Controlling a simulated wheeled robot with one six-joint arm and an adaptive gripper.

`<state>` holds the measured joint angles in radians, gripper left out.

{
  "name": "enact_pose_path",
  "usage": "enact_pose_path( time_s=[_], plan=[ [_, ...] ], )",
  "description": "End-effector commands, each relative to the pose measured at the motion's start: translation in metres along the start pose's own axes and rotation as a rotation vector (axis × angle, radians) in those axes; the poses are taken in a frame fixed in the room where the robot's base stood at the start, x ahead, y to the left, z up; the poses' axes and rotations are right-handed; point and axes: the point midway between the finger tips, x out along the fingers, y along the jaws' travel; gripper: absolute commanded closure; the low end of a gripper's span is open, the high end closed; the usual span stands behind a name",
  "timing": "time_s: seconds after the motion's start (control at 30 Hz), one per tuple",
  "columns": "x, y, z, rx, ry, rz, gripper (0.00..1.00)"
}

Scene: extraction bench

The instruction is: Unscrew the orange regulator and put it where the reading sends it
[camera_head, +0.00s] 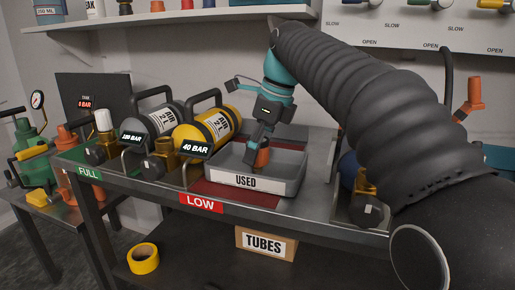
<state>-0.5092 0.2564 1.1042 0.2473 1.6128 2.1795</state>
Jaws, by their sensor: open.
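My gripper (262,135) points down over the grey tray labelled USED (285,187), toward the bench's middle. An orange regulator (262,156) is in the tray, directly under and between the fingers; the jaws are open around or just above it. A yellow cylinder (222,124) lies to the left with a display (196,149) reading 40 BAR. A grey cylinder (165,120) lies left of it, its display (133,137) seeming to read 180 BAR. The bench edge carries a green FULL label (88,173) and a red LOW label (201,203).
My arm covers the right side and hides part of a blue cylinder (348,165). An orange fitting (469,96) stands behind it. A green pump (32,145) with a gauge is far left, near a 0 BAR display (86,104). A TUBES box (264,243) and yellow tape (143,258) are below.

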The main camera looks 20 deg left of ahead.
Motion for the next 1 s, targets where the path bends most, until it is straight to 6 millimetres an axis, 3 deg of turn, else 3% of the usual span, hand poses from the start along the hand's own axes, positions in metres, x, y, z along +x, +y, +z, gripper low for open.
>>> enact_pose_path(
  time_s=[0.5,1.0],
  plan=[
    [-0.062,-0.001,0.001,0.000,-0.002,-0.002,0.20],
    [-0.074,0.000,0.000,0.000,-0.001,-0.001,0.20]
  ],
)
